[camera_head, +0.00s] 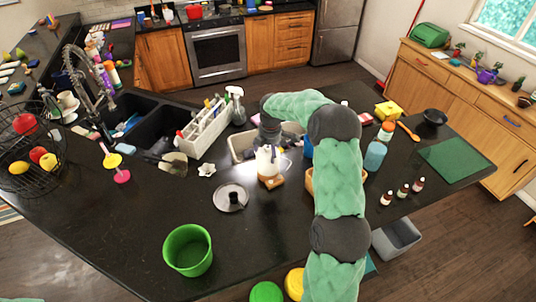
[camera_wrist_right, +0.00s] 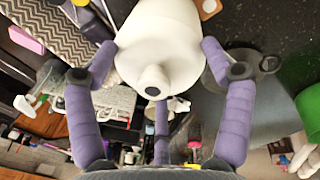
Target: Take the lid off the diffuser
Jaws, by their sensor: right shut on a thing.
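The diffuser stands on the dark counter in the middle of the head view, with a white lid (camera_head: 267,160) and a light brown wooden base (camera_head: 271,182). My right gripper (camera_head: 269,141) reaches it from above and is shut on the lid. In the right wrist view the gripper's purple fingers (camera_wrist_right: 159,52) hold the smooth white lid (camera_wrist_right: 160,30) from both sides, with its small spout toward the camera. My left gripper is out of view.
A round grey plate with a dark piece (camera_head: 231,197) lies left of the diffuser. A green bucket (camera_head: 187,250) stands nearer the front. A white caddy (camera_head: 205,128) is behind, beside the sink (camera_head: 155,125). Small bottles (camera_head: 403,190) stand right of my arm. The front counter is mostly clear.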

